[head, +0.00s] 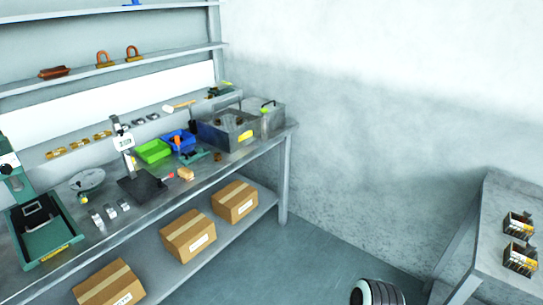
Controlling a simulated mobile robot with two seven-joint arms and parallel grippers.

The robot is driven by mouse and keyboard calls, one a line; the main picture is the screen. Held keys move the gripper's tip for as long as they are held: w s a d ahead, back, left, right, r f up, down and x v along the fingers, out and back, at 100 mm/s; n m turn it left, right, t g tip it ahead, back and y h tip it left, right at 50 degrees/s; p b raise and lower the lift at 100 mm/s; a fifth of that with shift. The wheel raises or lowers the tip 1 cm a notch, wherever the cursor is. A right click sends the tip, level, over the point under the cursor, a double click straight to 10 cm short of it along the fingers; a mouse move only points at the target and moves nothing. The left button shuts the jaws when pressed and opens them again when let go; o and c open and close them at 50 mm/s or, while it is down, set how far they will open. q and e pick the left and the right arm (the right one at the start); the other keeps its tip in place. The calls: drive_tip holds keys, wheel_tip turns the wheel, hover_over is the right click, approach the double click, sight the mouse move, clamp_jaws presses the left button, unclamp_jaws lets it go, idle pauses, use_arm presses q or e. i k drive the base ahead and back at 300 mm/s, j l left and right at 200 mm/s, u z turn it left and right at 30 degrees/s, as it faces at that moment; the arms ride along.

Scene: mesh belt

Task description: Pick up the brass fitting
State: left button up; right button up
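Several small brass-coloured fittings (78,144) stand in a row on the narrow raised shelf at the back of the workbench, left of centre. They are small in the picture, and I cannot tell which single one the task names. A tan, brass-like piece (185,174) lies on the bench near the front edge; its material is unclear. Neither of my grippers shows in the head view.
The grey workbench (225,172) also holds green (153,151) and blue (179,140) bins, a height gauge (124,143), a green-framed machine (45,226) and metal boxes (228,130). Cardboard boxes (188,236) sit below. A side table (495,235) stands right; floor between is mostly clear.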

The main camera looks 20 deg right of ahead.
sight(217, 157)
drive_tip(key=z, duration=0.15)
drive_tip(key=i+l+u, duration=0.1)
drive_tip(key=u, duration=0.25)
drive_tip(key=i+l+u, duration=0.1)
drive_tip(key=u, duration=0.3)
drive_tip(key=i+l+u, duration=0.1)
drive_tip(key=u, duration=0.25)
drive_tip(key=i+l+u, duration=0.1)
drive_tip(key=l+u, duration=0.15)
drive_tip(key=l, duration=0.3)
drive_tip(key=i+l+u, duration=0.1)
drive_tip(key=l+u, duration=0.15)
drive_tip(key=l, duration=0.3)
drive_tip(key=i+l, duration=0.1)
drive_tip(key=l, duration=0.45)
drive_tip(key=l+u, duration=0.15)
drive_tip(key=l, duration=0.35)
drive_tip(key=i, duration=0.05)
